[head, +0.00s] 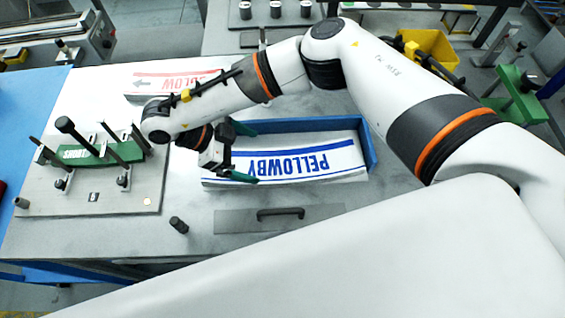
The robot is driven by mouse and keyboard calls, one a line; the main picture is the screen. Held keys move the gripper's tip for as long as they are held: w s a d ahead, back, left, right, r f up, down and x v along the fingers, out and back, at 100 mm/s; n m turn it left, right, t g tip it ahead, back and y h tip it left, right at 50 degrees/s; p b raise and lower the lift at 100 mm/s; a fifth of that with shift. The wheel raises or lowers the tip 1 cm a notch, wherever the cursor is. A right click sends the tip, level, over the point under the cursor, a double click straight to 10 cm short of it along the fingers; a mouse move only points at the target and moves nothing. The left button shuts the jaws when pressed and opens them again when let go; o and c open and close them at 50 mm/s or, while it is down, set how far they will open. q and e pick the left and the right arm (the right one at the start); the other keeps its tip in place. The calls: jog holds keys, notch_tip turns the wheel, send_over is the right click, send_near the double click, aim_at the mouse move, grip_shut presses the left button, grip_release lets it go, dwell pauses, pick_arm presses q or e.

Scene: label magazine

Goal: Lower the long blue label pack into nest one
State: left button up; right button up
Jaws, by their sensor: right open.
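The long label pack (310,160), white with blue stripes and blue PELLOWBY lettering, lies flat in a blue tray (367,146). My right gripper (243,154) reaches in from the right and hangs over the pack's left end. Its green fingers are spread apart, one towards the far edge of the pack and one towards the near edge. I cannot tell whether they touch the pack. A grey plate (130,199) at the left carries a green block with pale lettering (98,153) among dark upright posts and clamps. I cannot tell which part is nest one. My left gripper is not in view.
A white pack with red lettering (176,82) lies behind my right forearm. A grey plate with a dark handle (281,213) lies in front of the tray. A short dark peg (178,225) stands near the table's front edge. A yellow bin (432,47) stands at the back right.

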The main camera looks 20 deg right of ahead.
aim_at(280, 164)
jog(key=p+x, duration=0.1)
jog(key=x, duration=0.3)
jog(key=shift+d+r, duration=0.1)
jog(key=shift+d, duration=0.1)
jog(key=shift+d+p, duration=0.2)
jog(key=shift+p, duration=0.35)
jog(key=p+x, duration=0.2)
jog(key=x, duration=0.2)
jog(key=shift+s+d+p, duration=0.1)
jog(key=shift+d+p, duration=0.1)
jog(key=shift+p, duration=0.15)
jog(key=shift+d+f, duration=0.1)
jog(key=shift+f, duration=0.2)
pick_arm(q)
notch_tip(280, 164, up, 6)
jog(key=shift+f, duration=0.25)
pick_arm(e)
jog(key=shift+c, duration=1.1)
jog(key=c, duration=1)
